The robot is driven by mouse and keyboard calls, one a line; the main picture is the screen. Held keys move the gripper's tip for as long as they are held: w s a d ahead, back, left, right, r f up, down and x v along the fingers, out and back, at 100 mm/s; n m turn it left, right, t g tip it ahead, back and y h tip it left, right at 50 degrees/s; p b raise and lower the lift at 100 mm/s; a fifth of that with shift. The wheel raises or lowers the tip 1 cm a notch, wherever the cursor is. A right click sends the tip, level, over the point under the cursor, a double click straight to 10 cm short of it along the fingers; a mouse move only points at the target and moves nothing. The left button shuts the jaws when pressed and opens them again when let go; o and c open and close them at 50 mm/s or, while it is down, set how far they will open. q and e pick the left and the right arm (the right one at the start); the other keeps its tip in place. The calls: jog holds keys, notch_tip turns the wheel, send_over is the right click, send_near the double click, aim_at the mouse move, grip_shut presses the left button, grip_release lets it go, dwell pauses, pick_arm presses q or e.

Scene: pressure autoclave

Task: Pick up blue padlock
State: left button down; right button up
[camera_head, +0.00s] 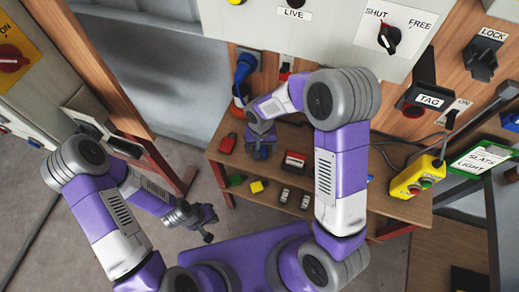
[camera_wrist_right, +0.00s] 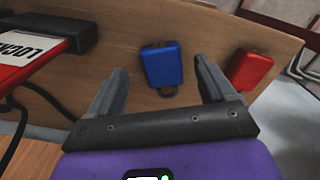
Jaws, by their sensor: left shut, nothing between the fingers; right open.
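The blue padlock (camera_wrist_right: 162,66) lies on the wooden shelf, its shackle towards my gripper in the right wrist view. My right gripper (camera_head: 262,141) is open above it. In the wrist view the padlock shows between the two spread fingers, with free space on both sides. I see no contact. In the head view my gripper largely covers the padlock. My left gripper (camera_head: 205,221) is shut and empty, low at the left, away from the shelf.
A red padlock (camera_wrist_right: 250,70) lies to the right of the blue one. A red lockout box (camera_wrist_right: 32,45) stands to the left. Below are a yellow padlock (camera_head: 257,187), a green one (camera_head: 236,180) and silver ones (camera_head: 285,195). A yellow control box (camera_head: 412,180) is at right.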

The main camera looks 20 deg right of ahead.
notch_tip(320, 180, down, 3)
jog(key=shift+a+f+b, duration=0.1)
jog(key=shift+f+b, duration=0.05)
jog(key=shift+b, duration=0.2)
jog(key=c, duration=1.3)
